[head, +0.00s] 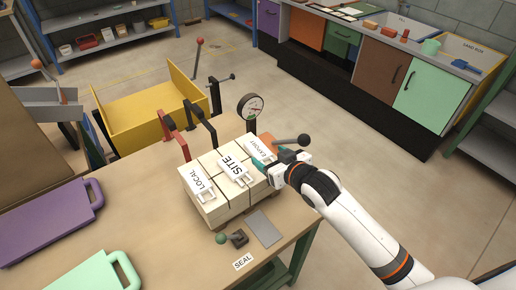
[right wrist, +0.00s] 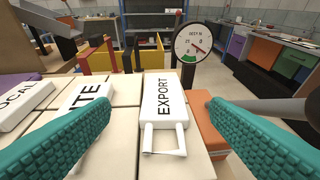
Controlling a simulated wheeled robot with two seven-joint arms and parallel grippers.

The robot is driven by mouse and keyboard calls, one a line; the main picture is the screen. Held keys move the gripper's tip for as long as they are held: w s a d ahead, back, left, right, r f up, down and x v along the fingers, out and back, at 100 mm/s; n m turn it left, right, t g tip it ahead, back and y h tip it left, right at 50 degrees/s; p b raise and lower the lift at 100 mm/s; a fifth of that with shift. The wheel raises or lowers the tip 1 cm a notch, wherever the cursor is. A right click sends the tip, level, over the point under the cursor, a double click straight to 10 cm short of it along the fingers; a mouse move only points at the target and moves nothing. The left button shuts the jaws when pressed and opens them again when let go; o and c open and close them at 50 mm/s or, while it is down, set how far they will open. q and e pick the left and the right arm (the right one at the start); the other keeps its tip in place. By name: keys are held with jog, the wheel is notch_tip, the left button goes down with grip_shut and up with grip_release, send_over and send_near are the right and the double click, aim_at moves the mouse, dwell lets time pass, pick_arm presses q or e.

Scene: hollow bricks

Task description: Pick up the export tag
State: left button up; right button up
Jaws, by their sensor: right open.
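The export tag (head: 259,148) is a white tag lettered EXPORT. It lies on top of the pale brick stack (head: 217,203), the rightmost of three tags. In the right wrist view the tag (right wrist: 163,99) is between the teal fingers, its white loop handle towards me. My right gripper (head: 276,161) is open at the right side of the stack, with a finger to each side of the tag and a gap on both sides. The site tag (head: 234,168) and local tag (head: 199,184) lie to its left. My left gripper is not in view.
A pressure gauge (head: 249,106) stands just behind the stack. A dark-knobbed lever (head: 300,140) is close to my right gripper. An orange brick (right wrist: 207,128) is right of the tag. A yellow bin (head: 148,118), a purple board (head: 45,222) and a green board (head: 92,275) are further left.

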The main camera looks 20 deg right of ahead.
aim_at(260, 150)
jog(key=shift+w+f, duration=0.25)
jog(key=shift+w, duration=0.35)
jog(key=shift+f+p+x, duration=0.15)
jog(key=shift+p+x, duration=0.25)
jog(key=shift+x, duration=0.8)
jog(key=shift+f+p+x, duration=0.2)
jog(key=shift+p+x, duration=0.2)
jog(key=shift+x, duration=0.75)
jog(key=shift+s, duration=0.2)
jog(key=c, duration=1.1)
